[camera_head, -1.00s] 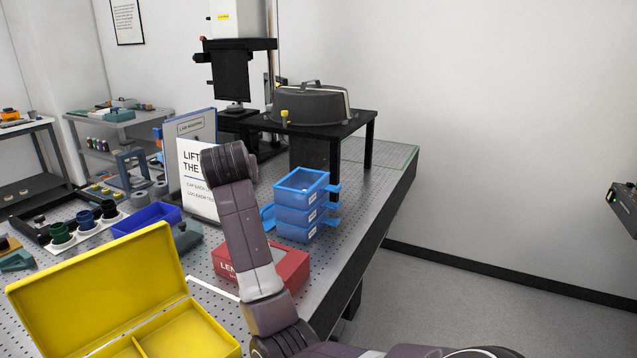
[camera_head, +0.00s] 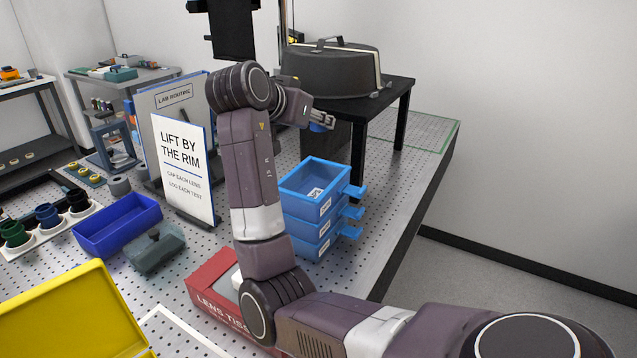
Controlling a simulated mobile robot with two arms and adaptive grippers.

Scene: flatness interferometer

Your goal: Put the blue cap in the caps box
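My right arm rises from the bottom right, and its gripper (camera_head: 318,119) is in front of the black stand, pointing right. A small blue patch shows at its fingertips, too small to tell whether it is a cap or part of the gripper. A blue round piece (camera_head: 47,215) stands in a white holder at the left, between a green and a black one. I cannot tell surely which container is the caps box. An open blue bin (camera_head: 118,228) lies near the holder, and stacked blue trays (camera_head: 318,205) with unreadable labels stand beside my arm. My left gripper is not in view.
An open yellow box (camera_head: 70,315) is at the lower left. A red lens tissue box (camera_head: 215,292) is partly behind my arm. A sign (camera_head: 183,165) stands upright. A dark domed cover (camera_head: 330,72) sits on a black stand (camera_head: 385,95). The right table edge is clear.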

